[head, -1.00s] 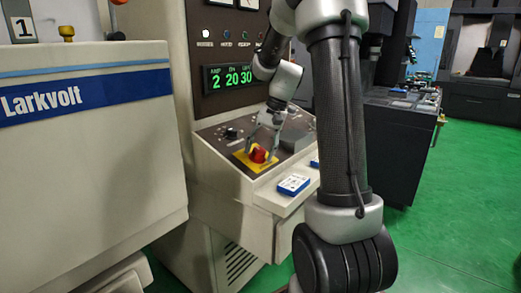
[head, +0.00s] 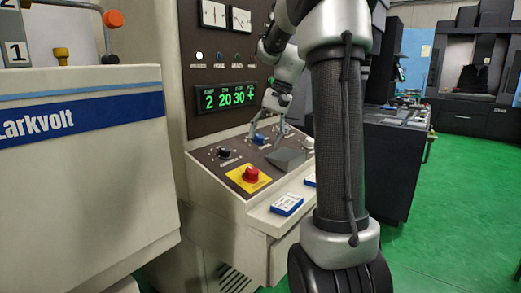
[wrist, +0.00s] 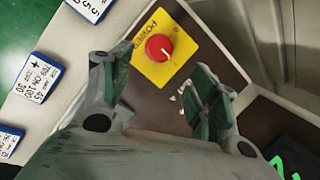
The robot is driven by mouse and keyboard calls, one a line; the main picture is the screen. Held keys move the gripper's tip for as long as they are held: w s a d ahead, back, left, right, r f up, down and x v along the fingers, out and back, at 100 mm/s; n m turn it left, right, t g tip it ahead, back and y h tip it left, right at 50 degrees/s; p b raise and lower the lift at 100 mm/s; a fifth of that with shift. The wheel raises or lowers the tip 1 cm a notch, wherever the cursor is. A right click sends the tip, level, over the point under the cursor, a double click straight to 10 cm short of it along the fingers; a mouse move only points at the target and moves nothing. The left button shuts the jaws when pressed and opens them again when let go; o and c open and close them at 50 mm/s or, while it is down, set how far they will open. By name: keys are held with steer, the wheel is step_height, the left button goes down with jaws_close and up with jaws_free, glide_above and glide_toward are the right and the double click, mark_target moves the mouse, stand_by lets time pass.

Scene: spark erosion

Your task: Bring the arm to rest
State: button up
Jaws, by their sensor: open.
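My gripper (head: 267,133) is over the sloped control panel (head: 210,165) of the machine, up near the knobs at its back. In the wrist view my gripper (wrist: 160,85) is open, its two fingers apart with nothing between them. The red knob (head: 251,174) on its yellow plate (head: 238,182) is in front of the gripper and apart from it. In the wrist view the red knob (wrist: 159,47) lies beyond the fingertips. I cannot tell how far the fingers are above the panel.
A blue-edged card (head: 287,205) lies on the panel's front ledge. A grey block (head: 285,158) and a black knob (head: 224,153) are on the panel. The green display (head: 224,98) stands behind. The white Larkvolt tank (head: 80,190) is at left. Green floor (head: 450,200) is clear at right.

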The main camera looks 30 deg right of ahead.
steer(key=shift+d+r, duration=0.1)
steer(key=shift+r, duration=0.15)
stand_by(0.3)
steer(key=s+f+n+h, duration=0.2)
steer(key=s+f, duration=0.2)
steer(key=s, duration=0.1)
steer(key=s+a+n+t+h, duration=0.1)
steer(key=s+a+n, duration=0.2)
steer(key=s, duration=0.6)
steer(key=s+a+n+t, duration=0.2)
steer(key=s+a+n, duration=0.1)
steer(key=s+a, duration=0.3)
steer(key=s, duration=0.2)
steer(key=shift+s+a+h, duration=0.15)
steer(key=shift+s+h, duration=0.25)
